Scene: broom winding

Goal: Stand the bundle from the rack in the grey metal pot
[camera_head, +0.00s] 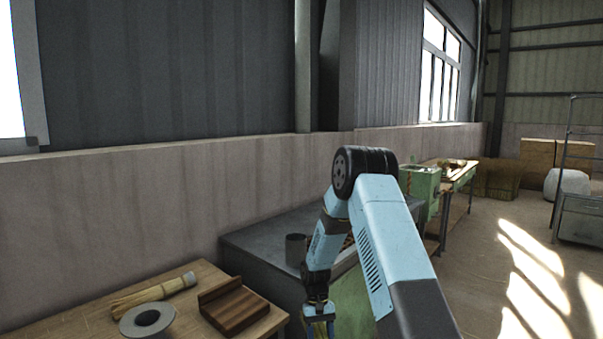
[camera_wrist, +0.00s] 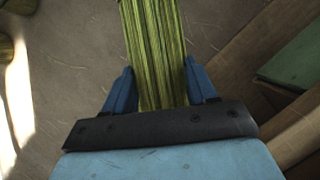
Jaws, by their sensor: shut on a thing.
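My gripper (camera_head: 318,312) hangs low in front of the metal-topped bench in the head view. In the wrist view its blue fingers (camera_wrist: 154,90) stand on either side of a bundle of yellow-green stalks (camera_wrist: 155,45), and it is shut on the bundle. The stalks run up out of the top of that view, so their far end is hidden. In the head view only a little of the bundle shows at the fingers. A grey metal pot (camera_head: 296,250) stands upright on the dark bench, behind and left of my gripper. I cannot clearly make out the rack; my arm covers part of the bench.
The dark bench (camera_head: 255,238) has bare room left of the pot. Open floor (camera_head: 500,270) lies to the right.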

